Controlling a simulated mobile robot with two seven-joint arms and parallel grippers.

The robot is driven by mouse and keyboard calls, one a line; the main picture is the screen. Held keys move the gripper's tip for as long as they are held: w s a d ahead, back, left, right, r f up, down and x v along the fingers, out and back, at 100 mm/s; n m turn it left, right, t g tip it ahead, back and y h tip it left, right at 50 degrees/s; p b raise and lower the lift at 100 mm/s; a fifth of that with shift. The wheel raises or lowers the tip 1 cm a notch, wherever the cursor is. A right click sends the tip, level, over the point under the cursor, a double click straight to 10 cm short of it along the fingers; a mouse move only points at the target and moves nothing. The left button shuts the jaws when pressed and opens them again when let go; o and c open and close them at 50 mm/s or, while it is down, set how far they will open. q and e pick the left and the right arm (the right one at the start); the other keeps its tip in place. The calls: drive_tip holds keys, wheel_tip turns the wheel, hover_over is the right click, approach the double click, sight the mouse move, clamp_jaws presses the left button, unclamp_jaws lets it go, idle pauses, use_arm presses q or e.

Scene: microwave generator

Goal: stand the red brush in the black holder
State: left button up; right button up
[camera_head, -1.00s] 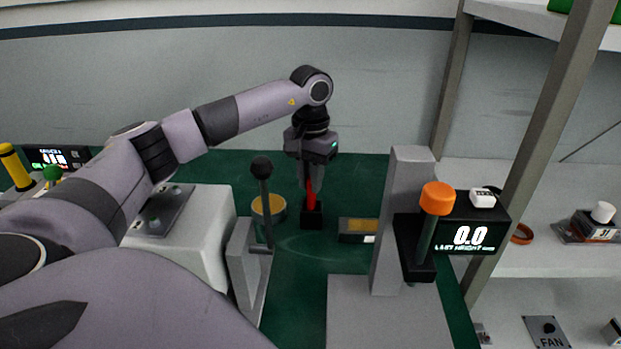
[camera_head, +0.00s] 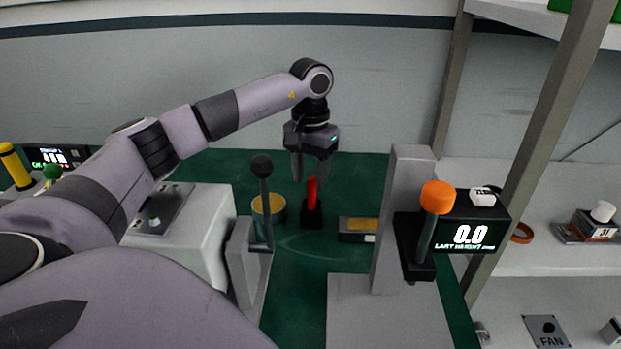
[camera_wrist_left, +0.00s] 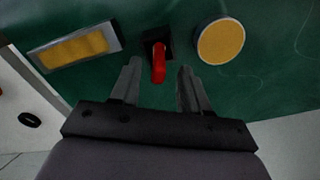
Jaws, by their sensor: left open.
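The red brush (camera_head: 311,193) stands upright in the black holder (camera_head: 312,215) on the green table. In the left wrist view the brush (camera_wrist_left: 158,64) rises from the holder (camera_wrist_left: 150,38), between and beyond the fingertips. My left gripper (camera_head: 311,177) is open and empty, directly above the brush, with its fingers apart on either side of the brush top. The left wrist view shows a clear gap between the fingers (camera_wrist_left: 157,80) and the brush. My right gripper is not in view.
A round yellow-topped disc (camera_head: 268,207) lies left of the holder and a yellow-topped block (camera_head: 358,229) lies right. A black-knobbed lever (camera_head: 262,190) stands in front left. A grey post with an orange-knobbed lever (camera_head: 437,198) and a display (camera_head: 472,236) stand right.

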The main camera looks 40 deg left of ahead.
use_arm(q)
wheel_tip(320, 180, up, 11)
drive_tip(key=shift+f, duration=0.15)
idle(0.7)
